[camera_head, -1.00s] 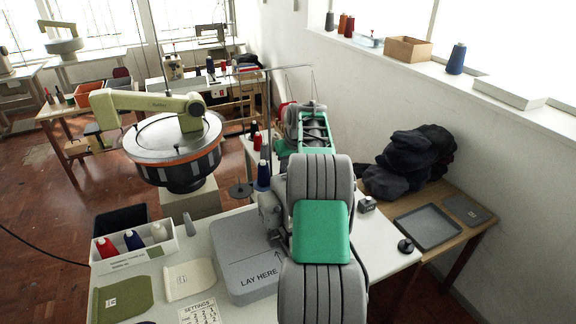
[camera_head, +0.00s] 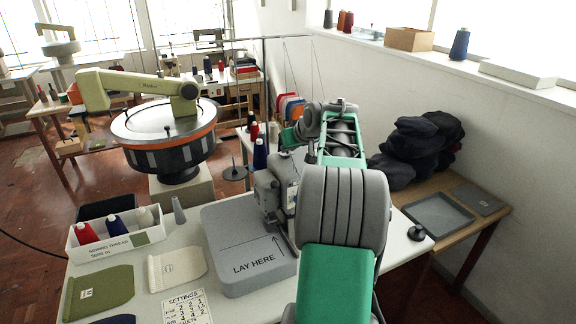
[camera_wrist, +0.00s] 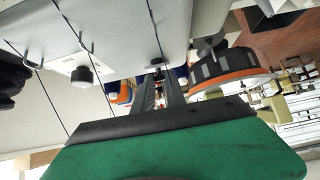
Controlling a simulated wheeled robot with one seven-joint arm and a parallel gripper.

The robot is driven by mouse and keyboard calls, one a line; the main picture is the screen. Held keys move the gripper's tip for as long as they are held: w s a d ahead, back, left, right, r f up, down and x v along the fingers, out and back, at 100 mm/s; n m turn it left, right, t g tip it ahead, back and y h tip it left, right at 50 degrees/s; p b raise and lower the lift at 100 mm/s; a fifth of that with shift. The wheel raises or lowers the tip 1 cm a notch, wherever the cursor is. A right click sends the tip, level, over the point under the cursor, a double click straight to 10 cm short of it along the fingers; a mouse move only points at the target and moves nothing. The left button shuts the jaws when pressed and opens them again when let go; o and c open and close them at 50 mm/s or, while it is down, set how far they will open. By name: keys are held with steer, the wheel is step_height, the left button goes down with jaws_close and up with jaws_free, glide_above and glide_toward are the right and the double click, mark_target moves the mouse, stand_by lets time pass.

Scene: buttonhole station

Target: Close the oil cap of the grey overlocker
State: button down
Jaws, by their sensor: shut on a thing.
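The grey overlocker (camera_head: 268,193) stands on the white table behind the grey plate marked LAY HERE; my arm covers its right side. In the wrist view its pale body (camera_wrist: 125,30) fills the upper middle, with threads running across it and a black knob (camera_wrist: 82,74) on it. My gripper (camera_wrist: 157,72) reaches the body's lower edge, its two dark fingers close together on a small dark piece, the oil cap (camera_wrist: 156,62). The cap is mostly hidden, so its angle cannot be told. My arm hides the gripper in the head view.
The LAY HERE plate (camera_head: 240,248) lies in front of the machine. Thread cones (camera_head: 259,155) and a spool stand rise close behind it. A tray of spools (camera_head: 117,232) and cloth pieces (camera_head: 100,290) lie left. A round machine (camera_head: 165,125) stands behind left.

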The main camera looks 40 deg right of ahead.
steer(key=f+t+b, duration=0.1)
steer(key=b, duration=0.2)
steer(key=s+f+t+h+b, duration=0.1)
steer(key=b, duration=0.3)
steer(key=shift+a+t, duration=0.15)
steer(key=shift+t, duration=0.15)
steer(key=shift+s+t+b, duration=0.1)
steer(key=shift+t+b, duration=0.4)
steer(key=shift+b, duration=0.75)
steer(key=shift+r+b, duration=0.15)
steer(key=shift+b, duration=0.2)
steer(key=shift+r, duration=0.1)
steer(key=c, duration=1.4)
jaws_free()
steer(key=v, duration=0.8)
steer(key=shift+f, duration=0.2)
